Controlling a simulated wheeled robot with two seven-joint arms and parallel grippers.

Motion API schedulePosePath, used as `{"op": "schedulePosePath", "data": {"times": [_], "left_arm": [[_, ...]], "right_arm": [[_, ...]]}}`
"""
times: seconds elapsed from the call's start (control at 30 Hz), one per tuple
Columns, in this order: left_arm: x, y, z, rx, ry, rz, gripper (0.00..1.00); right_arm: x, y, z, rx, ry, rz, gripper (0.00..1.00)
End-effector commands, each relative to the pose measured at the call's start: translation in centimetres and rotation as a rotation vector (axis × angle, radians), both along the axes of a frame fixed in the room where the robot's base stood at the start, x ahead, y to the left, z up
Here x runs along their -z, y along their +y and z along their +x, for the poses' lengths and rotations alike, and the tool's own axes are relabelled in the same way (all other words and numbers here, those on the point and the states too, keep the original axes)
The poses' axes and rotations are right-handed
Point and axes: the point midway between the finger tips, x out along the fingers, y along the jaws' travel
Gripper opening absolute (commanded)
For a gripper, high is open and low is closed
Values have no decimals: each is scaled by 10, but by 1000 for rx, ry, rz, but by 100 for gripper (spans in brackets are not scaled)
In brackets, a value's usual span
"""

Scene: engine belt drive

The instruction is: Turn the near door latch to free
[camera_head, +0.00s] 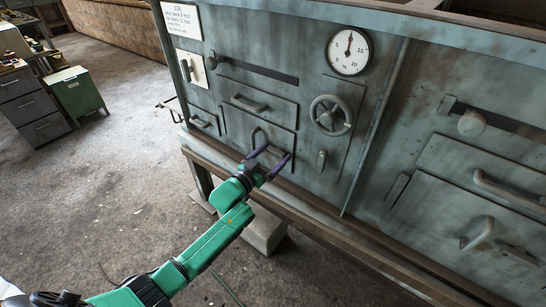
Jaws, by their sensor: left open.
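My left gripper (272,158) is at the lower middle of the view, in front of a low door (271,133) in the grey-green machine face. Its two dark purple fingers are spread apart, with nothing seen between them. A grey latch handle (254,135) stands out from this door just above the left fingertip; its lower part is close to that finger, and I cannot tell whether they touch. A similar bent handle (478,235) is on another door (468,203) at the right. My right gripper is not in view.
The machine face (395,125) also has a handwheel (330,115), a round gauge (349,51), a small lever (322,160) and a drawer-type handle (249,103). A rail (330,228) runs along its foot above a block (264,232). Open floor (120,170) lies left.

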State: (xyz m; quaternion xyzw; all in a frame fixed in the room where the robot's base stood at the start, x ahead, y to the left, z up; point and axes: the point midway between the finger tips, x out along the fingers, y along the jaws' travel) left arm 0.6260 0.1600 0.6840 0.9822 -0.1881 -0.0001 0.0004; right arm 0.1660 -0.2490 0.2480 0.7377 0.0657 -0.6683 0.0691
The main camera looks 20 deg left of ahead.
Motion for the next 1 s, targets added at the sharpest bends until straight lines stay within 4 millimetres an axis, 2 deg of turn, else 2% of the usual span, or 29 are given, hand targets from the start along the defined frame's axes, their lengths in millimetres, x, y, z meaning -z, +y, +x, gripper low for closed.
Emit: {"op": "schedulePosePath", "data": {"times": [0.17,0.27,0.33,0.37,0.67,1.0], "left_arm": [[0,0,0,0,1,0,100],[0,0,0,0,1,0,66],[0,0,0,0,1,0,39],[0,0,0,0,1,0,32],[1,0,-1,0,-8,27,32],[1,0,-1,1,-79,200,32]], "right_arm": [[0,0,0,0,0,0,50],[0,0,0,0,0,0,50],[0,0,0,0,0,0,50],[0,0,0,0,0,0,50],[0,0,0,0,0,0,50],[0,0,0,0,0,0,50]]}}
